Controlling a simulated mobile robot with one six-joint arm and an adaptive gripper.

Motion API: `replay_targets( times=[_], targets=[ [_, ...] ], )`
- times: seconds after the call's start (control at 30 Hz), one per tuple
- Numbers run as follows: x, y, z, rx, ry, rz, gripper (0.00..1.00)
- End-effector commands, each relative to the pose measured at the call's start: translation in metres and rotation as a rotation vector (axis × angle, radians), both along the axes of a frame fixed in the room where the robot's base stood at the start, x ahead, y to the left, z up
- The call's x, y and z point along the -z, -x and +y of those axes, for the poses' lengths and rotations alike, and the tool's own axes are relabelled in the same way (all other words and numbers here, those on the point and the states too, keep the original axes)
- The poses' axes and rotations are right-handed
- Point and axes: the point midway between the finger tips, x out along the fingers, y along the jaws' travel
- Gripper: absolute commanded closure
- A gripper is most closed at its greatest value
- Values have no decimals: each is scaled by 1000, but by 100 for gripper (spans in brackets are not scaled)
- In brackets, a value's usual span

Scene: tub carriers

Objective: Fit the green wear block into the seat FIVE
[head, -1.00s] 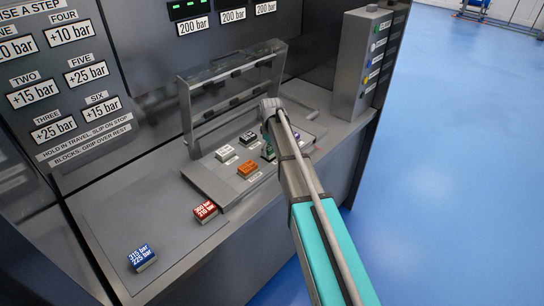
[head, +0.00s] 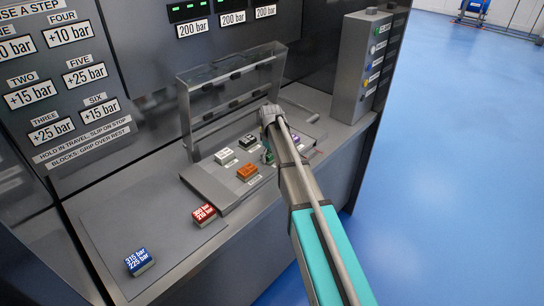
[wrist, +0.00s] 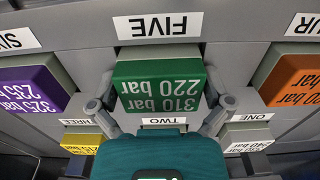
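The green wear block (wrist: 160,84), marked 310/220 bar, is under the upside-down FIVE label (wrist: 160,25) in the middle of the wrist view. My gripper (wrist: 160,98) has a finger at each side of the block, close against its edges, and appears shut on it. Whether the block is fully down in the seat FIVE cannot be told; its underside and the seat are hidden. In the head view my gripper (head: 268,140) is over the seat plate, and only a little of the green block (head: 267,157) shows beside my arm.
The purple block (wrist: 35,85) is beside it under SIX, and the orange block (wrist: 292,75) under FOUR. Yellow (wrist: 83,142) and white (wrist: 248,140) blocks are in the row beyond. A raised clear guard (head: 232,85) stands behind. Red (head: 204,214) and blue (head: 139,261) blocks lie on the left shelf.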

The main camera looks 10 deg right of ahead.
Motion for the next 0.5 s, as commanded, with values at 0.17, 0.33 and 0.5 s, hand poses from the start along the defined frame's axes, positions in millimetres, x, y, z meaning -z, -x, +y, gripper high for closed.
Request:
replay_targets(
  times=[0.17,0.33,0.5],
  targets=[
    [0,0,0,0,0,0,0],
    [-2,0,0,0,0,0,0],
    [-10,0,0,0,0,0,0]
  ],
)
